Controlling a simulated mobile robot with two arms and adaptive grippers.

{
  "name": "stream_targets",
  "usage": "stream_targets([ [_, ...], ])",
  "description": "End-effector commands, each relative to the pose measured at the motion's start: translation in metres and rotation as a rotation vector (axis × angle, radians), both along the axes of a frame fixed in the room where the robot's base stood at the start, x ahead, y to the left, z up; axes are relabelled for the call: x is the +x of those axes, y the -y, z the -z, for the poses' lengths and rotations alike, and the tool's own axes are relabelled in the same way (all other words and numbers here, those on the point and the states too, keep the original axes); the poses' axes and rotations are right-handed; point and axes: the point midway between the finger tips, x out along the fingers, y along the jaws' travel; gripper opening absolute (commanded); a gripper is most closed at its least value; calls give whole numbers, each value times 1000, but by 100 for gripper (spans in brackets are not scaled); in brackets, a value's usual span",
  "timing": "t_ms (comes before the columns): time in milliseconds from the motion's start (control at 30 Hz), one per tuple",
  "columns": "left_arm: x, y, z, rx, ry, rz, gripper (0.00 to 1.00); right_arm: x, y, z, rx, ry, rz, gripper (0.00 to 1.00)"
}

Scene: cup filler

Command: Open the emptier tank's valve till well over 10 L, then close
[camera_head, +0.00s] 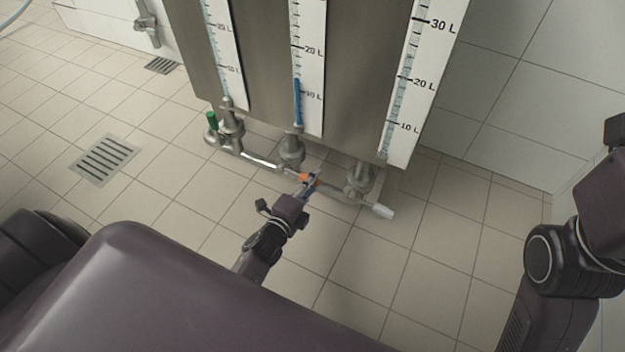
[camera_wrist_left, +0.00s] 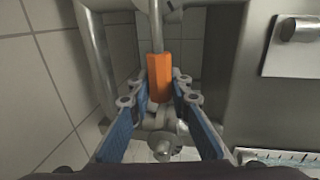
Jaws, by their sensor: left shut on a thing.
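My left gripper (camera_head: 310,182) is shut on the orange valve handle (camera_head: 306,178) under the middle gauge. In the left wrist view the orange handle (camera_wrist_left: 159,78) sits between the blue finger pads. The middle gauge (camera_head: 310,70) shows a dark blue column with its top a little above the 10 L mark. A green valve handle (camera_head: 212,120) is at the left pipe and a white one (camera_head: 383,211) at the right. The fill levels in the left gauge (camera_head: 224,50) and right gauge (camera_head: 408,85) are hard to tell.
The steel tank body (camera_head: 265,60) hangs above the pipes. A floor drain (camera_head: 104,158) lies at left, and tiled floor is free around the valves. My right arm is at the right edge, its gripper out of view.

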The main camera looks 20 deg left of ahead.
Motion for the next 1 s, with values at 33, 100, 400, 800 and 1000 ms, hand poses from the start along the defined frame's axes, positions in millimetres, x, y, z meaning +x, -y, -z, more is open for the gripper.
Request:
stream_targets([
  [33, 0, 1, 3, 5, -2, 0, 0, -1, 0, 0, 0, 4, 0, 40],
  [100, -1, 1, 3, 14, -2, 0, 0, -1, 0, 0, 0, 5, 1, 40],
  [400, -1, 0, 4, 27, -3, 0, 0, -1, 0, -1, -1, 6, 1, 40],
  [800, -1, 0, 4, 25, -2, 0, 37, -1, 0, -1, -1, 7, 0, 40],
  [1000, -1, 0, 3, 24, 0, 0, 37, -2, 0, -1, 0, 11, 1, 40],
])
